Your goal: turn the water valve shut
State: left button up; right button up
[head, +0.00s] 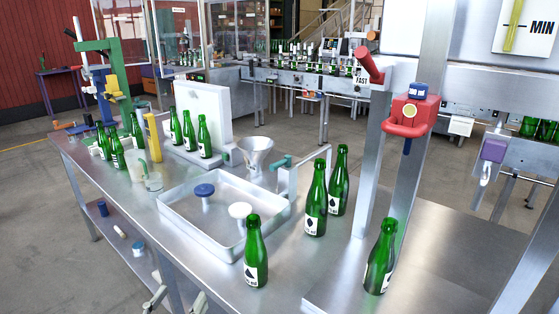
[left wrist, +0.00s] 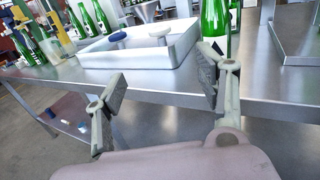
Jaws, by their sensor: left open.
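A teal-handled fitting (head: 287,161) on a grey metal post stands at the back right of the white tray (head: 172,219); it looks like the water valve. Its handle lies roughly level, pointing left toward the funnel. The valve does not show clearly in the left wrist view. My left gripper (head: 178,290) is low at the bottom edge of the head view, in front of the table and well apart from the valve. In the left wrist view my left gripper (left wrist: 160,88) has its fingers wide apart with nothing between them. My right gripper is not in view.
The steel table's front edge (left wrist: 180,96) lies just beyond my left fingers. A blue-topped piece (head: 204,190) and a white-topped piece (head: 240,210) stand in the tray. Green bottles (head: 255,252) stand right of it. A metal funnel (head: 256,152) is left of the valve.

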pick_arm(q)
jog(key=shift+c, duration=0.4)
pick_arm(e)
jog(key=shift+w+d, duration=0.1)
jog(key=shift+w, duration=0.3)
